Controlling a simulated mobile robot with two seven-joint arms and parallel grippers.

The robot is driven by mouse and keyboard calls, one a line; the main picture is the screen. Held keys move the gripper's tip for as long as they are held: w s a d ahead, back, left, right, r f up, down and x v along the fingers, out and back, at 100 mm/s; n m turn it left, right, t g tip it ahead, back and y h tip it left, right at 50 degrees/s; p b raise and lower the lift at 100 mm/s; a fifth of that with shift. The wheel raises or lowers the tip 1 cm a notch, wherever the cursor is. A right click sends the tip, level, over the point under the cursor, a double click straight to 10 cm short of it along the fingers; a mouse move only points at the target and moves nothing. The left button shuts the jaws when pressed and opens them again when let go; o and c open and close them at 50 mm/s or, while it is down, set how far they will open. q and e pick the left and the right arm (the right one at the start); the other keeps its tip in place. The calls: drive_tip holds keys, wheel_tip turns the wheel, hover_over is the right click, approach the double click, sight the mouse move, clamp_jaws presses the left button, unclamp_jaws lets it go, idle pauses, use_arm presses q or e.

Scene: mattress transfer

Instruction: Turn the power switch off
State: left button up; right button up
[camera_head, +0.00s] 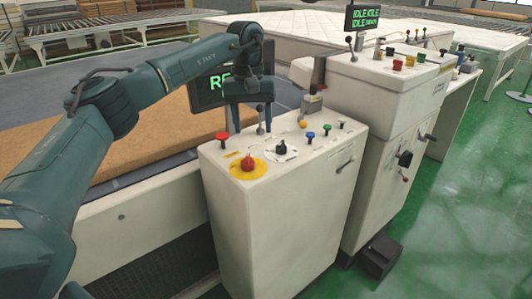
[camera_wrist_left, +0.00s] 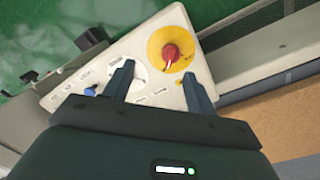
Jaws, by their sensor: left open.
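A red knob (camera_head: 248,162) with a pale line on it sits on a yellow disc at the near left corner of the white control cabinet's top (camera_head: 312,128). In the left wrist view the red knob (camera_wrist_left: 171,52) shows beyond the fingertips. A black knob (camera_head: 281,147) on a white plate is to its right. No readable label tells which is the power switch. My left gripper (camera_head: 249,130) points down above the panel, open and empty, behind the knobs in the head view. Its spread fingers also show in the left wrist view (camera_wrist_left: 156,69). My right gripper is out of view.
A red mushroom button (camera_head: 222,137), a blue button (camera_head: 311,136), a green button (camera_head: 327,128) and small levers share the panel. A screen stands behind my left gripper. A taller cabinet (camera_head: 380,79) stands to the right. Green floor (camera_head: 460,190) lies free at the right.

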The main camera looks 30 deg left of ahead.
sight(247, 157)
use_arm(q)
drive_tip(key=shift+y, duration=0.4)
drive_tip(key=f, duration=0.3)
drive_tip(key=a+f, duration=0.1)
drive_tip(key=f, duration=0.3)
drive_tip(key=a+f, duration=0.1)
drive_tip(key=f, duration=0.3)
drive_tip(key=shift+w+f+p, duration=0.1)
drive_tip(key=shift+f+p, duration=0.05)
drive_tip(key=shift+p, duration=0.15)
drive_tip(key=shift+c, duration=0.3)
drive_tip(key=c, duration=0.9)
